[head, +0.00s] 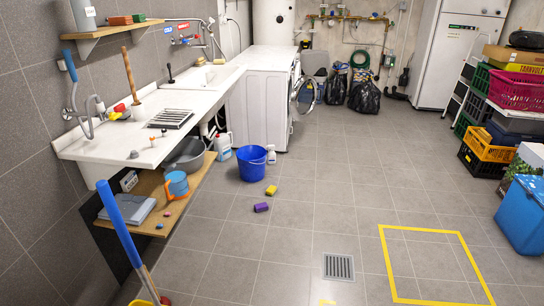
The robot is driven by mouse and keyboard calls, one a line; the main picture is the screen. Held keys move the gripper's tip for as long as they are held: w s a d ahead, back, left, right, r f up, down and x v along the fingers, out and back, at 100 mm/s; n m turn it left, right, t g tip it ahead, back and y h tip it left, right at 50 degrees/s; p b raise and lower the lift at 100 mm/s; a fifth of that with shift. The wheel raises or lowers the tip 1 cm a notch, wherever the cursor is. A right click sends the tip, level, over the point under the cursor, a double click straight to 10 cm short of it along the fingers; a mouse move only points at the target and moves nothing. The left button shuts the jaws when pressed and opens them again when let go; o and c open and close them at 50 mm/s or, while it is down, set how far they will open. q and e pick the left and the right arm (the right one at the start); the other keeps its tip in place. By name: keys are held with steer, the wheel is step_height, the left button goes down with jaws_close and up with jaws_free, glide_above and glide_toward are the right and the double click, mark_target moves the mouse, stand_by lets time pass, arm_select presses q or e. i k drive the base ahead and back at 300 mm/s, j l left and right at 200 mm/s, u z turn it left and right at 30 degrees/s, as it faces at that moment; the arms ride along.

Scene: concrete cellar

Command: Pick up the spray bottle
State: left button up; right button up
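A small white bottle (271,154), which looks like the spray bottle, stands upright on the tiled floor just right of the blue bucket (251,164). It is small in the head view, so its nozzle is hard to make out. A larger white jug (223,147) stands left of the bucket, beside the counter. Neither of my grippers is in view.
A yellow sponge (271,190) and a purple object (261,207) lie on the floor in front of the bucket. The sink counter (105,145) and low wooden shelf (150,204) line the left. Stacked crates (487,145) stand right. The middle floor is mostly clear.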

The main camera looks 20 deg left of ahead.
mark_target(271, 155)
steer(key=i+u, duration=0.3)
steer(key=i, duration=0.5)
steer(key=i+u, duration=0.1)
steer(key=i, duration=1)
steer(key=i+l+u, duration=0.1)
steer(key=i, duration=0.95)
